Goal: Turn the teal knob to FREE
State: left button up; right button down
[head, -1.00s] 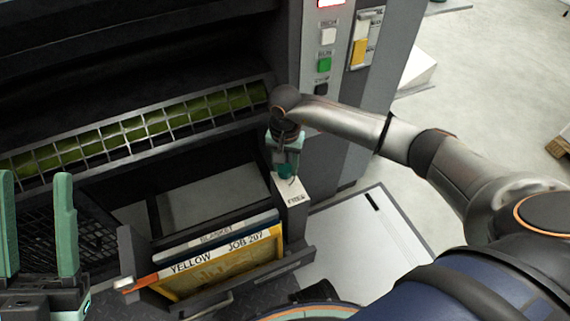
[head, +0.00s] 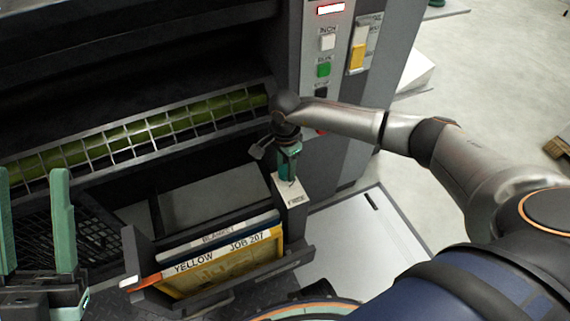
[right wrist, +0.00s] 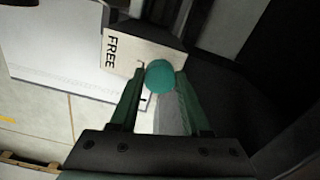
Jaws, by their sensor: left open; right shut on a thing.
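The teal knob (right wrist: 159,76) shows as a round end between the fingertips of my right gripper (right wrist: 155,85) in the right wrist view. In the head view my right gripper (head: 288,162) points down at the knob and is shut on it, covering most of it. The knob stands on a pale block (head: 291,195) that carries the label FREE (right wrist: 113,50), beside the knob. My left gripper (head: 33,215) is open and empty at the left edge of the head view, away from the knob. The knob's pointing direction is hard to make out.
Framed plates marked BLANKET and YELLOW JOB 207 (head: 220,258) stand in a rack left of the block. A guard grille (head: 140,132) runs behind. A panel with a green button (head: 323,70) rises at the back. A white board (head: 365,235) lies on the right.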

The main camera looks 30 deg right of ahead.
jog(key=m+p, duration=0.2)
jog(key=m, duration=0.3)
jog(key=shift+r+m, duration=0.15)
jog(key=shift+m, duration=0.15)
jog(key=m+p, duration=0.1)
jog(key=m, duration=0.3)
jog(key=shift+p, duration=0.35)
pick_arm(q)
jog(key=shift+m, duration=0.4)
jog(key=shift+a+r+p, duration=0.2)
jog(key=shift+r+p, duration=0.15)
jog(key=shift+r, duration=1.9)
pick_arm(e)
jog(key=shift+m, duration=0.8)
jog(key=shift+c, duration=1.8)
grip_release()
pick_arm(q)
jog(key=shift+r, duration=0.1)
pick_arm(e)
jog(key=shift+w, duration=0.1)
